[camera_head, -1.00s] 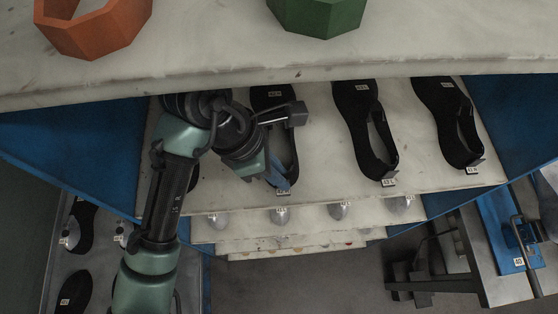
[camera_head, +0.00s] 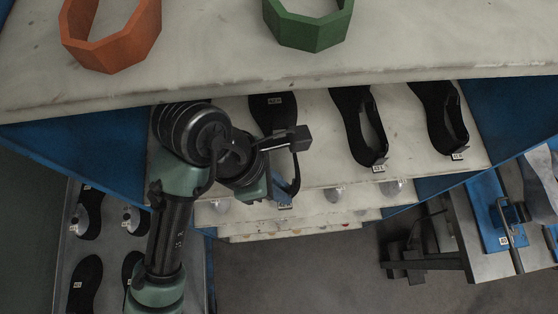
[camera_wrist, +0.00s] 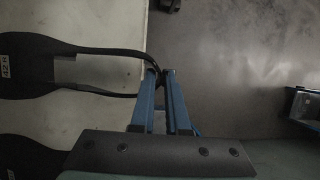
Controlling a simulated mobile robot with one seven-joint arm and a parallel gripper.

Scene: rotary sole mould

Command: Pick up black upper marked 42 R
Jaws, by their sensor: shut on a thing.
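The black upper marked 42 R (camera_head: 272,108) is at the left of the row on the pale shelf in the head view. Its sole end points to the back, and its heel end is at the shelf's front edge, partly hidden by my arm. In the wrist view the upper (camera_wrist: 28,68) shows its 42 R label at the left and its thin heel loop reaching right. My gripper (camera_wrist: 163,76) is shut on the heel rim of that loop. In the head view my gripper (camera_head: 288,192) is at the heel, with a small label just below it.
Two more black uppers (camera_head: 357,125) (camera_head: 438,118) lie to the right on the same shelf (camera_head: 318,150). An orange ring (camera_head: 112,50) and a green ring (camera_head: 308,32) stand on the surface above. Lower shelves hold grey pieces. A bench (camera_head: 470,250) stands at the right.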

